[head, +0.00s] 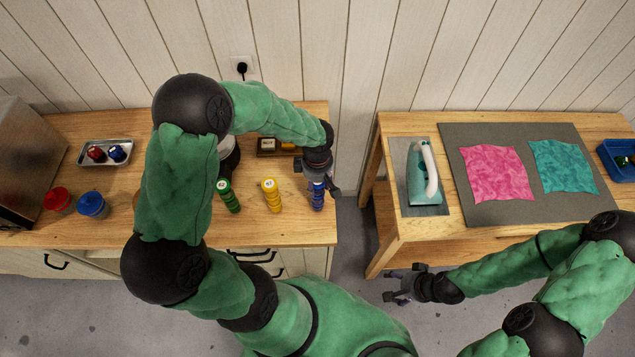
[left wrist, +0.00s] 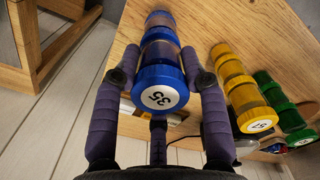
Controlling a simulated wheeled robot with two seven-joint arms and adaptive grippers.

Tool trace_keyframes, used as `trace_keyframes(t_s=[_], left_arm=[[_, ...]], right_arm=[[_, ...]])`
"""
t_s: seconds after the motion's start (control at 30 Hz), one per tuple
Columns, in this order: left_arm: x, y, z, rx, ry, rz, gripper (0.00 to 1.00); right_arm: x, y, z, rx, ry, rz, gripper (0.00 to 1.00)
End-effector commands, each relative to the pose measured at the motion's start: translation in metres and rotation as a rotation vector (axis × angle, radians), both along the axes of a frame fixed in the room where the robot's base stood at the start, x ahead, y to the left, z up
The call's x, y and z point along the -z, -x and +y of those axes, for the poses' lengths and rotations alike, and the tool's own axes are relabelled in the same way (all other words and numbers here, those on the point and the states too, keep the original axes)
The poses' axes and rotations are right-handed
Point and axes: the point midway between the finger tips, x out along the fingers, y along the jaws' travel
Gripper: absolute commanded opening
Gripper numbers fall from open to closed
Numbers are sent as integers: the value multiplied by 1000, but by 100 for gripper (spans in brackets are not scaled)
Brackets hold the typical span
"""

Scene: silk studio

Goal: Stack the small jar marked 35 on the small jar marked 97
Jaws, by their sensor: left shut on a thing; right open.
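The small jar marked 35 (left wrist: 160,90) has a blue lid with a white label and sits between the fingers of my left gripper (head: 319,187), which is shut on it. In the left wrist view it is in line with more blue jar parts (left wrist: 160,22) beneath it, forming a column. The column of blue jars (head: 318,202) also shows in the head view at the right front of the left counter. No label reading 97 is visible; I cannot tell whether the held jar bears on the one below. My right gripper (head: 393,286) is open and empty beside the right table.
A yellow jar stack (head: 271,196) and a green jar stack (head: 229,197) stand left of the blue one. Red (head: 57,200) and blue (head: 92,205) larger jars and a metal tray (head: 88,160) are further left. An iron (head: 418,178) stands on the right table.

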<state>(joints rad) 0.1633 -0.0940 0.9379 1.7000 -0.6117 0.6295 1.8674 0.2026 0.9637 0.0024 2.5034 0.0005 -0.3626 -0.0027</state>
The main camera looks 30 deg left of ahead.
Motion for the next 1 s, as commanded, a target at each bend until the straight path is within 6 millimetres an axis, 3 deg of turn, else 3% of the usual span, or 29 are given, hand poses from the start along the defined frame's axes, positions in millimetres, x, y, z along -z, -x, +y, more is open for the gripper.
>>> trace_keyframes(t_s=[0.67, 0.7, 0.8, 1.0], left_arm=[[10, 0, 0, 0, 0, 0, 9], [11, 0, 0, 0, 0, 0, 46], [10, 0, 0, 0, 0, 0, 71], [10, 0, 0, 0, 0, 0, 71]], right_arm=[[13, 0, 0, 0, 0, 0, 71], [13, 0, 0, 0, 0, 0, 71], [12, 0, 0, 0, 0, 0, 71], [12, 0, 0, 0, 0, 0, 71]])
